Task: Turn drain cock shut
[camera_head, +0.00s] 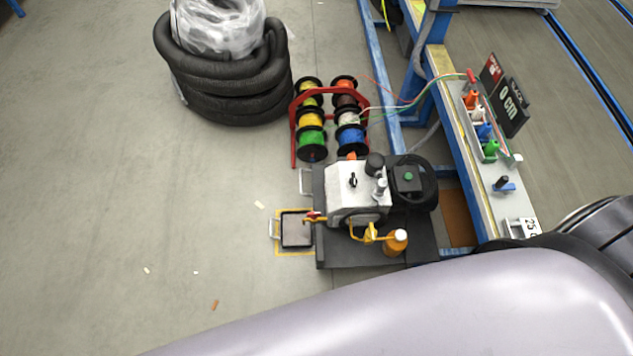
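A small cock with a red handle (312,216), which looks like the drain cock, sticks out from the left side of a grey and black machine (350,192). It is too small to tell whether its handle stands open or shut. A shallow dark tray (297,230) with a handle lies on the floor just below and left of it, inside a yellow outline. Neither of my grippers is in view. A large smooth link of my own arm fills the lower right foreground and hides the floor there.
An orange bottle (396,242) stands at the machine's front. A red rack (294,130) of wire spools is behind it. Black coiled hose (222,105) lies at the upper left. A blue-framed bench (465,150) runs along the right. The floor on the left is mostly clear.

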